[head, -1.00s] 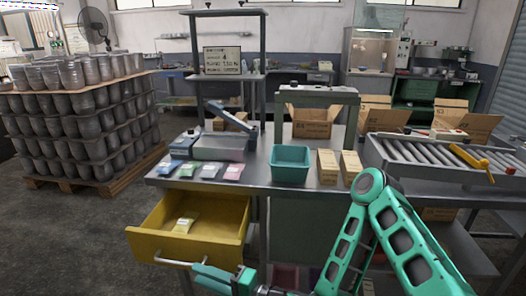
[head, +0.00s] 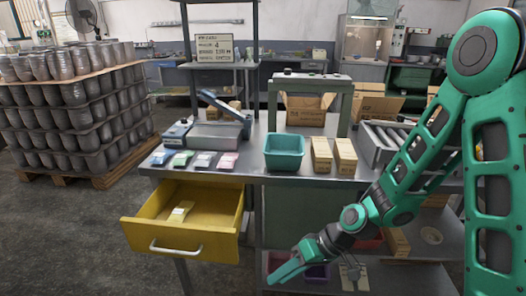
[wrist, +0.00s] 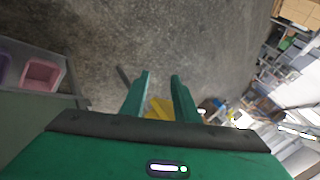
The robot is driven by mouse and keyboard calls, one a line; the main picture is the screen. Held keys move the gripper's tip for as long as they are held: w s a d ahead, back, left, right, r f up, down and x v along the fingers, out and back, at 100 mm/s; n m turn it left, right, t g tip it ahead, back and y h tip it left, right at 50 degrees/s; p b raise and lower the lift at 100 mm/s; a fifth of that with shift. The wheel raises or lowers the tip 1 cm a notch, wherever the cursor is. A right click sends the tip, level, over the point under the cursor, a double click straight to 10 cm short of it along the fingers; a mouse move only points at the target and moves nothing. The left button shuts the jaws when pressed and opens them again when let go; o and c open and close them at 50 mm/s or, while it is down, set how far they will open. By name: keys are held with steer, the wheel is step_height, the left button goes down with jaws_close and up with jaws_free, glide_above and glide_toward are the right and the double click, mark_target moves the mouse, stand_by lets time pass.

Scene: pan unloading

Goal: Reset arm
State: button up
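My gripper (head: 287,268) is low in front of the workbench, right of the open yellow drawer (head: 190,238), at the end of my green arm. In the wrist view its two fingers (wrist: 160,95) stand apart with nothing held between them. A packet (head: 180,210) lies inside the drawer. On the bench, several coloured packets (head: 202,160) lie in a row at the left.
A teal bin (head: 284,160) and two tan cartons (head: 332,155) stand on the bench (head: 250,179). A roller conveyor (head: 375,140) is behind my arm. Pink and purple bins show on the lower shelf, also in the wrist view (wrist: 42,74).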

steer(key=s+d+r+m+t+h, duration=0.1)
steer(key=d+r+m+h, duration=0.2)
steer(key=d, duration=0.8)
steer(key=s+d+r+m+h, duration=0.1)
steer(key=d+r+h, duration=0.25)
steer(key=d, duration=0.75)
steer(key=s+d+r+m+h, duration=0.1)
steer(key=s+d+r+m, duration=0.7)
steer(key=s+d+r, duration=0.3)
steer(key=s+d, duration=0.2)
steer(key=s, duration=0.2)
steer(key=shift+d+r+g, duration=0.2)
steer(key=shift+d+g, duration=0.1)
steer(key=shift+g, duration=0.1)
steer(key=shift+h, duration=0.25)
steer(key=shift+w+f, duration=0.25)
steer(key=shift+w, duration=0.3)
